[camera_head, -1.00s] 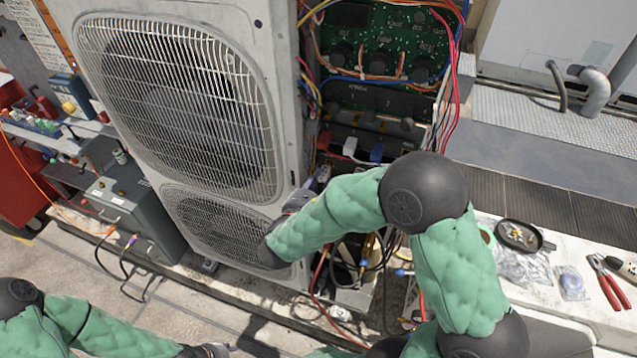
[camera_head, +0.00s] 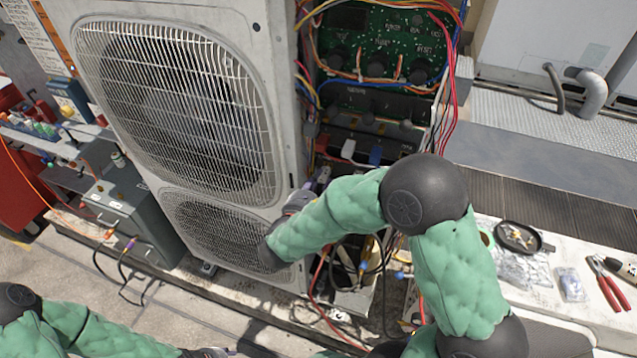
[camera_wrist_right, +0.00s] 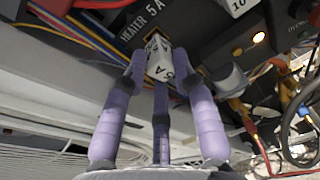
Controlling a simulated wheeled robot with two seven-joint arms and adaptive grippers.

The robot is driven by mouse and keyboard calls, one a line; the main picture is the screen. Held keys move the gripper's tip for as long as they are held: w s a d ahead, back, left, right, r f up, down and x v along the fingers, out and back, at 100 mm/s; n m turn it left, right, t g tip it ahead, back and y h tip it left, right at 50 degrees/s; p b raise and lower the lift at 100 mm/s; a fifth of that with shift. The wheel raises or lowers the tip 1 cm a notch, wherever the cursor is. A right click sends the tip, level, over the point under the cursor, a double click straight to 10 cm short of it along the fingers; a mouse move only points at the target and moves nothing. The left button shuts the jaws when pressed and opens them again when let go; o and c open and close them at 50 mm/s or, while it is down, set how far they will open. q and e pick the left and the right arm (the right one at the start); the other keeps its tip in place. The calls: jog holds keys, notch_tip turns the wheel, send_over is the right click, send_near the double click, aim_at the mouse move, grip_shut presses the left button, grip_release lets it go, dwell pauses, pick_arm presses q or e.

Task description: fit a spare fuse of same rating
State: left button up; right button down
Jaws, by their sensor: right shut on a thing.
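In the right wrist view my right gripper (camera_wrist_right: 160,82) has its purple fingers shut on a white fuse (camera_wrist_right: 157,52) with "A" marking visible on its face. The fuse sits at a dark panel (camera_wrist_right: 105,40) lettered "HEATER 5 A", at an orange-edged slot. I cannot tell how deep it is in the slot. In the head view my right gripper (camera_head: 319,181) is mostly hidden behind my green forearm, at the open electrical bay of the condenser (camera_head: 175,110). My left gripper (camera_head: 208,352) shows only partly at the bottom edge, and its fingers are unclear.
A green circuit board (camera_head: 380,55) and loose coloured wires lie above the bay. Cables hang below it. A black dish (camera_head: 519,237) of small parts, clear bags and red-handled pliers (camera_head: 608,284) lie on the right ledge. A grey case (camera_head: 128,212) stands left of the condenser.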

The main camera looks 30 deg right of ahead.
jog(key=shift+w+d, duration=0.45)
jog(key=shift+d, duration=0.1)
dwell(0.7)
jog(key=c, duration=0.9)
grip_release()
jog(key=v, duration=1.2)
